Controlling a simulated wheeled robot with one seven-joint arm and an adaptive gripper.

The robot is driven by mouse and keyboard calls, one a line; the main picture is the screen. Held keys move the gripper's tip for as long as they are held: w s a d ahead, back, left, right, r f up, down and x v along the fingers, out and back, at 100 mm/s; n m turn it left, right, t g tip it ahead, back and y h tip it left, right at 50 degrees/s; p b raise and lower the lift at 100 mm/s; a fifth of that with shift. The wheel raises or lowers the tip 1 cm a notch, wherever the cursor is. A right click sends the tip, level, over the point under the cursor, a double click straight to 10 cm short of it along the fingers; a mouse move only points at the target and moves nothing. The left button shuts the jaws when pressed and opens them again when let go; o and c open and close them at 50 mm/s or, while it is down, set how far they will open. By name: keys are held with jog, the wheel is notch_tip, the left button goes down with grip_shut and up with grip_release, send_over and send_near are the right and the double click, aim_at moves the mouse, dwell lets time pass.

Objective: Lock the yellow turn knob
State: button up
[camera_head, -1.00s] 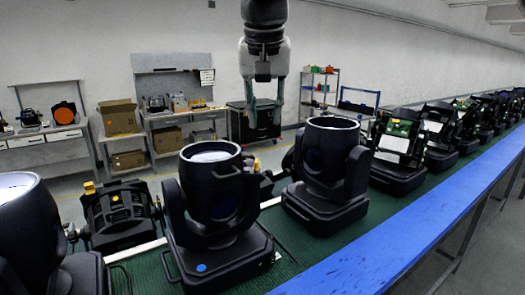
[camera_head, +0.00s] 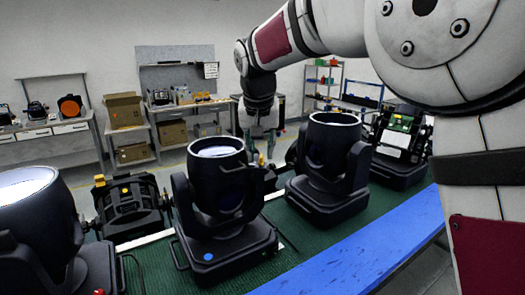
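My gripper (camera_head: 260,148) hangs down in the middle of the head view, below the dark wrist, with its two slim greenish fingers apart. It is open, with nothing seen held. The fingertips are just behind the right shoulder of the middle black par can (camera_head: 215,190), by its side bracket. A small yellow spot at that bracket shows there, too small and partly hidden to tell as the turn knob or its angle. I cannot tell if the fingers touch it.
Another par can (camera_head: 328,170) stands close right of the gripper, and one (camera_head: 40,225) at far left. They stand on a green belt (camera_head: 150,270) with a blue edge (camera_head: 350,245). My arm covers the right side. Benches and shelves stand behind.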

jog(key=shift+w+f, duration=0.2)
jog(key=shift+f, duration=0.3)
grip_shut()
